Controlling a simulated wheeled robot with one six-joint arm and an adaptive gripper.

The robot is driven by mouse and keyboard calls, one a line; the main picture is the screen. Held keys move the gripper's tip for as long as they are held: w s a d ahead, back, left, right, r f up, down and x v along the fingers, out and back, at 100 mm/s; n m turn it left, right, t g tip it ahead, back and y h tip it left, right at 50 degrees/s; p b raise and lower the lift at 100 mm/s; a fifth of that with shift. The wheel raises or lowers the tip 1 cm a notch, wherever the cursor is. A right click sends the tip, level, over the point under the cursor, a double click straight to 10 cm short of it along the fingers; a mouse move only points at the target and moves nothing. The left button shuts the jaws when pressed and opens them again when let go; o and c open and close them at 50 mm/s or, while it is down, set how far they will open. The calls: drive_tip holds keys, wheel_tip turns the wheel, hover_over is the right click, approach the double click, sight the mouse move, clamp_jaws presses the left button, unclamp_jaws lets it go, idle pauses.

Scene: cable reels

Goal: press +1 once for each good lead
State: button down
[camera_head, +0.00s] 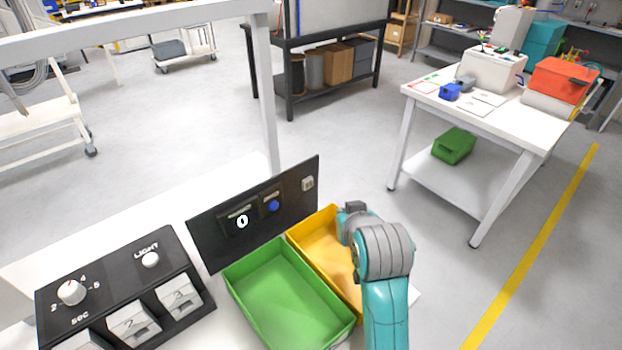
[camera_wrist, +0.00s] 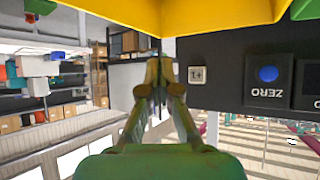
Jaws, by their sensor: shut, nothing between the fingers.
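The black counter panel (camera_head: 222,240) stands upright behind the bins, and its display (camera_head: 242,221) reads 0. A blue ZERO button (camera_head: 274,206) and a pale +1 button (camera_head: 308,184) sit to the right of the display. The wrist view is upside down and shows the +1 button (camera_wrist: 197,75) and the blue ZERO button (camera_wrist: 268,74). My gripper (camera_wrist: 158,88) is shut and empty, with its fingertips just left of the +1 button in that view. I cannot tell their distance from the panel. In the head view my arm mostly hides the gripper. I make out no lead.
A green bin (camera_head: 236,281) and a yellow bin (camera_head: 301,252) stand in front of the panel, both empty where visible. A black test box (camera_head: 112,272) with a knob, a LIGHT button and numbered clips is at left. A white table (camera_head: 535,133) stands further right.

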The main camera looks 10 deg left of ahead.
approach(312, 187)
drive_tip(key=shift+d+f+x, duration=0.15)
drive_tip(key=shift+x, duration=0.8)
drive_tip(key=shift+d+f+x, duration=0.15)
drive_tip(key=shift+d+x, duration=0.05)
drive_tip(key=shift+x, duration=0.7)
drive_tip(key=shift+d+f+x, duration=0.1)
drive_tip(key=shift+d+x, duration=0.05)
drive_tip(key=shift+x, duration=0.8)
drive_tip(key=shift+w+a, duration=0.15)
drive_tip(key=shift+a, duration=0.15)
drive_tip(key=shift+w+a, duration=0.25)
drive_tip(key=shift+a, duration=0.1)
idle(0.4)
drive_tip(key=shift+s+d, duration=0.55)
drive_tip(key=shift+d, duration=0.15)
drive_tip(key=shift+s+d, duration=0.75)
drive_tip(key=shift+d, duration=0.25)
drive_tip(key=shift+s+d, duration=0.8)
drive_tip(key=shift+d, duration=0.15)
